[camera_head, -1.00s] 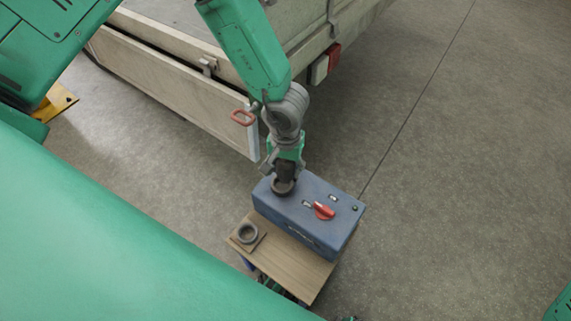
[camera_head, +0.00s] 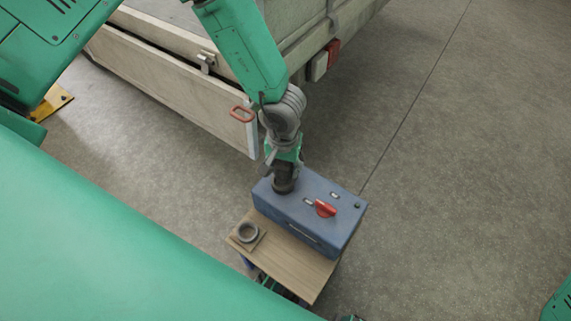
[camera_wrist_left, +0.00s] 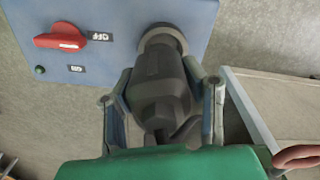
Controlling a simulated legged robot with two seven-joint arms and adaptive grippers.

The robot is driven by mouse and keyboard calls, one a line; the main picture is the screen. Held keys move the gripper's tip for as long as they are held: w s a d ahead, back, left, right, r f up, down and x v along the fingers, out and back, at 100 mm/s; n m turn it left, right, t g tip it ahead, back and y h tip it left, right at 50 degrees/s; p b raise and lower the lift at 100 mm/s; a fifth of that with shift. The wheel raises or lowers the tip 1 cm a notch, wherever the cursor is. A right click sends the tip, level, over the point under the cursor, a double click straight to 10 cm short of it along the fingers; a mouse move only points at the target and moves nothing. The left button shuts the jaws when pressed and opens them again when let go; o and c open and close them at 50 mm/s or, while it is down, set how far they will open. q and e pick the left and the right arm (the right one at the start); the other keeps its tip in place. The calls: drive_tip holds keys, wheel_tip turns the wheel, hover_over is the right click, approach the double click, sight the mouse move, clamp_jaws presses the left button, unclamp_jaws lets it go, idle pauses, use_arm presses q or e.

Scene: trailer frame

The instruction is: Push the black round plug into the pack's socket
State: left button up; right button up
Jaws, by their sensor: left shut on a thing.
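The blue pack (camera_head: 308,212) sits on a small wooden stand, with a red switch (camera_head: 325,208) on its top. The black round plug (camera_head: 283,186) is at the pack's top left, under my left gripper (camera_head: 284,172). In the left wrist view the plug (camera_wrist_left: 160,85) lies between the two fingers of my left gripper (camera_wrist_left: 163,100), which is shut on it. The plug's front end meets the grey round socket (camera_wrist_left: 163,36) on the pack; the socket's inside is hidden, so the depth cannot be told. My right gripper is not in view.
A trailer (camera_head: 170,80) with a red handle (camera_head: 241,114) is behind and left. Open floor lies to the right.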

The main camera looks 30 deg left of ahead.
sight(282, 175)
use_arm(q)
drive_tip(key=shift+a+f, duration=0.15)
drive_tip(key=shift+a, duration=0.2)
drive_tip(key=shift+d+f, duration=0.35)
drive_tip(key=shift+d, duration=0.25)
drive_tip(key=shift+a+f, duration=0.1)
drive_tip(key=shift+a, duration=0.2)
drive_tip(key=shift+a+f, duration=0.15)
drive_tip(key=shift+f, duration=0.45)
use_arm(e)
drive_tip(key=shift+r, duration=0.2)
use_arm(q)
drive_tip(key=shift+a+f, duration=0.1)
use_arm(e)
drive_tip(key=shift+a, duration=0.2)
use_arm(q)
drive_tip(key=shift+f, duration=0.55)
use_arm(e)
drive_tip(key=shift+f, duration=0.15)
use_arm(q)
drive_tip(key=o, duration=0.8)
